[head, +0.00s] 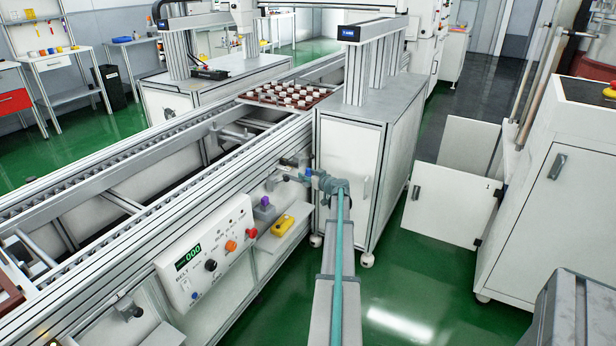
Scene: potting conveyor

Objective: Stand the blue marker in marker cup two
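My arm reaches away from me, and its end with my gripper (287,178) is small and far off, beside the conveyor's side frame. I cannot make out its fingers or whether it holds anything. A small blue spot (308,171) shows at the arm's end; I cannot tell whether it is the blue marker or part of the arm. I cannot pick out marker cup two or any other marker cup for certain.
A control panel (207,257) with knobs juts from the conveyor (150,165). Beside it, a small shelf (287,240) bears a yellow thing (283,225); a purple thing (264,203) is nearby. A white cabinet (348,160) stands beyond the arm. An open cabinet door (440,203) is at right.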

